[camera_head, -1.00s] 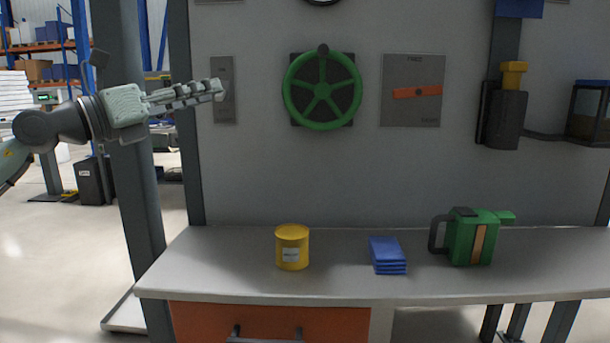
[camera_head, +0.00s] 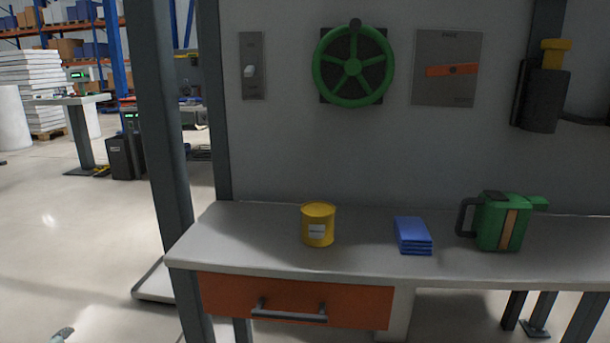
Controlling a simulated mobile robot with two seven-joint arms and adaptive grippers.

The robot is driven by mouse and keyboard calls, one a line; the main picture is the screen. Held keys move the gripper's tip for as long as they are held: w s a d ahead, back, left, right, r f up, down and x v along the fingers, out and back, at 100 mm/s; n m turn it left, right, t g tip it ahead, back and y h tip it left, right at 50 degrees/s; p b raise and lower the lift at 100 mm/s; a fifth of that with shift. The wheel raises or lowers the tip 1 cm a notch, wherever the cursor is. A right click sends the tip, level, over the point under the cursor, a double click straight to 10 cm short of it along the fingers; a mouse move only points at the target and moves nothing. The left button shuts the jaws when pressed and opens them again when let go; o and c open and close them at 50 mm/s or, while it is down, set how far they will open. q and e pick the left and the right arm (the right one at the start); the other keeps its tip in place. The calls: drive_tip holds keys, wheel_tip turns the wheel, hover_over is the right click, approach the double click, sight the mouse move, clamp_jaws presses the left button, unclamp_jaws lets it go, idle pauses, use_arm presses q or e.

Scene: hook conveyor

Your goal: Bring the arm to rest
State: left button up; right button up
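A small pale grey tip (camera_head: 63,334) shows at the bottom left edge, low in front of the floor. It looks like the end of my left gripper; the rest is out of view, so its fingers cannot be read. It is well away from the bench and the wall panel. My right gripper is not in view. The wall switch (camera_head: 250,71), a white lever on a grey plate, is fully visible with nothing touching it.
The grey bench (camera_head: 270,263) carries a yellow can (camera_head: 318,226), a stack of blue cloths (camera_head: 412,236) and a green jug (camera_head: 500,222). An orange drawer (camera_head: 230,291) is shut below.

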use_arm(q)
drive_tip(key=s+a+f+n+g, duration=0.1)
drive_tip(key=s+a+f+g, duration=0.1)
drive_tip(key=s+f, duration=0.3)
drive_tip(key=s+a+f+n+g, duration=0.1)
drive_tip(key=s+f+g, duration=0.2)
drive_tip(key=s, duration=0.4)
drive_tip(key=s+d+f+n+h, duration=0.1)
drive_tip(key=d+f, duration=0.4)
drive_tip(key=d, duration=0.5)
drive_tip(key=s+d+f+n+g+h, duration=0.1)
drive_tip(key=s+d+f, duration=0.4)
drive_tip(key=d, duration=0.5)
drive_tip(key=s+d+f+n+h, duration=0.2)
drive_tip(key=d+f, duration=0.3)
drive_tip(key=d, duration=0.5)
drive_tip(key=shift+s+d+f+n+g+h, duration=0.4)
drive_tip(key=shift+n+h, duration=0.3)
drive_tip(key=shift+h, duration=0.2)
